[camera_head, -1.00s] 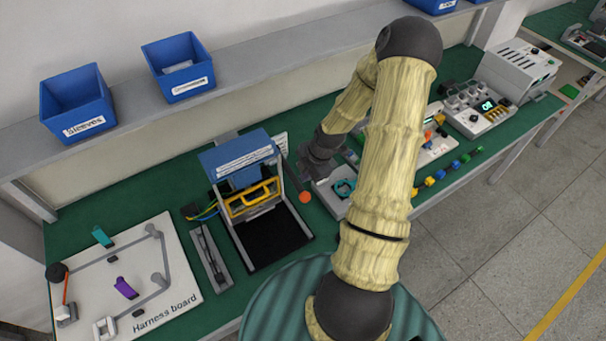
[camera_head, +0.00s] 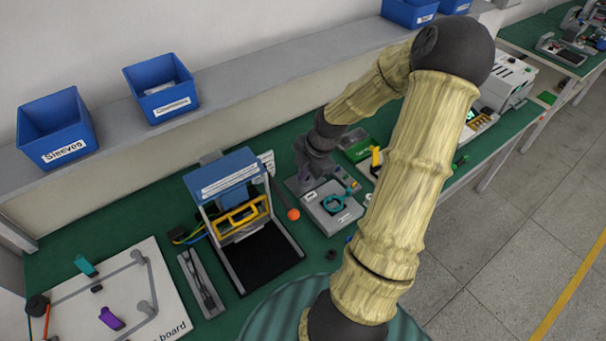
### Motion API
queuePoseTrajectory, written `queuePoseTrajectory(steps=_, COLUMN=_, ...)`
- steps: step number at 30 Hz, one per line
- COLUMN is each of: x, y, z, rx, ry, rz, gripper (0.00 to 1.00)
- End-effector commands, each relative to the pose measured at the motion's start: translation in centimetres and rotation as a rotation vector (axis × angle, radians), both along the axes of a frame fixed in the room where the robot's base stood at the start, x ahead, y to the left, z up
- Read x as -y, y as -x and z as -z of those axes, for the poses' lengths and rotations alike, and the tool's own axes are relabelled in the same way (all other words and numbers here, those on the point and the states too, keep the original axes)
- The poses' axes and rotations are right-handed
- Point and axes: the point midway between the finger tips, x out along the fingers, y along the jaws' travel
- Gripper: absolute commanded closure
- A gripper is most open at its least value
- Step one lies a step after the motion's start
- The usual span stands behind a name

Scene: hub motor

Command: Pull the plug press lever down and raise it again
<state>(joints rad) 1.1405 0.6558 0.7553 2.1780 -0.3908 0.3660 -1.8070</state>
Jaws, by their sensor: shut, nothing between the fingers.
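The plug press (camera_head: 223,175) has a blue top, a yellow frame (camera_head: 240,217) inside and a black bed, and stands left of the middle of the table. Its lever is a dark rod on the right side, ending in an orange-red knob (camera_head: 293,214). The knob hangs low, in front of the press's right post. My gripper (camera_head: 305,180) is shut and empty. It is to the right of the press and beyond the knob, apart from the lever in the picture, above a grey plate.
A grey fixture with a teal ring (camera_head: 333,203) stands right of the knob. A narrow grey tray (camera_head: 202,284) and the harness board (camera_head: 110,300) lie to the left. Blue bins (camera_head: 161,88) stand on the shelf behind. My arm hides part of the table's right side.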

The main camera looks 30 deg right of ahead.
Motion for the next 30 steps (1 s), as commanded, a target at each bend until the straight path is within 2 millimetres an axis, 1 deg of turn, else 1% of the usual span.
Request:
queuePoseTrajectory(steps=10, x=-0.1, y=0.0, z=0.0, rx=-0.001, ry=0.001, rz=0.002, gripper=1.00)
queuePoseTrajectory(steps=14, x=-1.0, y=0.2, z=0.3, rx=-0.029, ry=0.004, rz=0.043, gripper=1.00)
queuePoseTrajectory(steps=15, x=-1.5, y=0.3, z=0.4, rx=-0.045, ry=0.005, rz=0.069, gripper=1.00)
queuePoseTrajectory(steps=20, x=-4.2, y=1.3, z=0.8, rx=-0.124, ry=0.019, rz=0.251, gripper=1.00)
queuePoseTrajectory(steps=25, x=-7.1, y=2.6, z=0.6, rx=-0.180, ry=0.036, rz=0.502, gripper=1.00)
queuePoseTrajectory(steps=30, x=-9.7, y=4.0, z=0.0, rx=-0.194, ry=0.033, rz=0.764, gripper=1.00)
